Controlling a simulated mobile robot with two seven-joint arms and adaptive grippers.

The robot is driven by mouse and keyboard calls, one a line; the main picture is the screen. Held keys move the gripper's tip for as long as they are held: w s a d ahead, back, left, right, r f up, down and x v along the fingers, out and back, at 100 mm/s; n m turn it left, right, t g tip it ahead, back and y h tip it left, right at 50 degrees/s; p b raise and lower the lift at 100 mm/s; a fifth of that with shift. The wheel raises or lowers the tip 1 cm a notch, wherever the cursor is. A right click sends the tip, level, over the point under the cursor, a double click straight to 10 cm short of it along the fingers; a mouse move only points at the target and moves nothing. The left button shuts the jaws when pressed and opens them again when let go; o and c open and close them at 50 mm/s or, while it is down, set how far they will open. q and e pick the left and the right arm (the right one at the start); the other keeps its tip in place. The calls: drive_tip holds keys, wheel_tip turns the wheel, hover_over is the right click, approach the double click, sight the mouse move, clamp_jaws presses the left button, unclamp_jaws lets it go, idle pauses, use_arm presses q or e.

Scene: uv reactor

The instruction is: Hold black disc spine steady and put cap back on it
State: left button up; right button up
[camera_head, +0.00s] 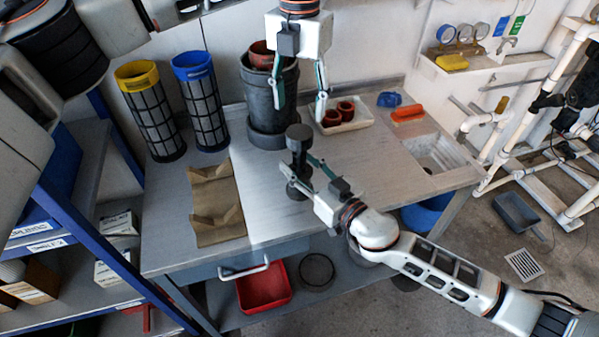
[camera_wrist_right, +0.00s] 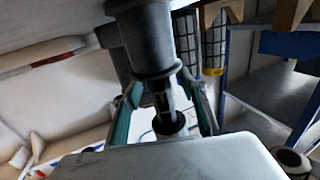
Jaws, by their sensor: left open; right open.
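The black disc spine (camera_head: 299,157) stands upright on the bench, with a round dark head on top and a wider dark foot. I cannot tell whether that head is a separate cap. It shows upside down in the right wrist view (camera_wrist_right: 160,98), its wide part at the top. My right gripper (camera_head: 303,164) is open, its fingers on either side of the narrow stem; I cannot tell if either touches. My left gripper (camera_head: 300,103) is open and empty, pointing down above and behind the spine, in front of the dark grey bucket.
The dark grey bucket (camera_head: 259,100) holds a brown pot. A white tray (camera_head: 350,126) with two red-brown rings stands right of it. Two mesh cylinders (camera_head: 155,122) (camera_head: 203,108) stand at the back left. A tan folded sheet (camera_head: 217,218) lies front left. Blue and orange items lie near the sink (camera_head: 437,158).

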drive_tip(key=shift+w+a, duration=0.1)
drive_tip(key=shift+w, duration=0.1)
clamp_jaws()
